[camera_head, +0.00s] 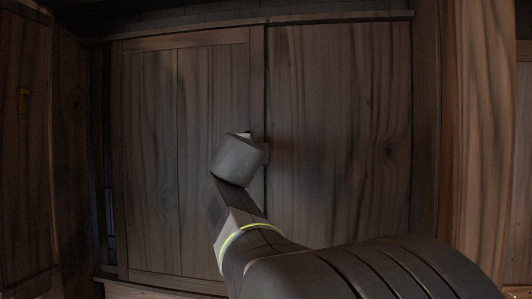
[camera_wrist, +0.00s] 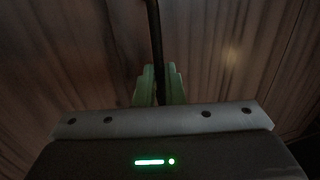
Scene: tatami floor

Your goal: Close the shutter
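The wooden shutter has two tall panels. The left panel (camera_head: 205,100) and the right panel (camera_head: 340,110) meet at a dark vertical strip near the middle. A narrow dark gap (camera_head: 107,175) shows along the left panel's left side. My gripper's green fingers (camera_wrist: 162,85) stand close together in the wrist view, one on each side of a dark vertical strip (camera_wrist: 153,30). I cannot tell whether they touch it. In the head view, my wrist hides the fingers, at mid-height in front of the strip.
A lighter wooden post (camera_head: 485,130) stands at the right. A dark wooden panel (camera_head: 25,150) stands at the far left. A wooden rail (camera_head: 335,17) runs along the top of the shutter. A lower sill (camera_head: 150,291) shows at the bottom.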

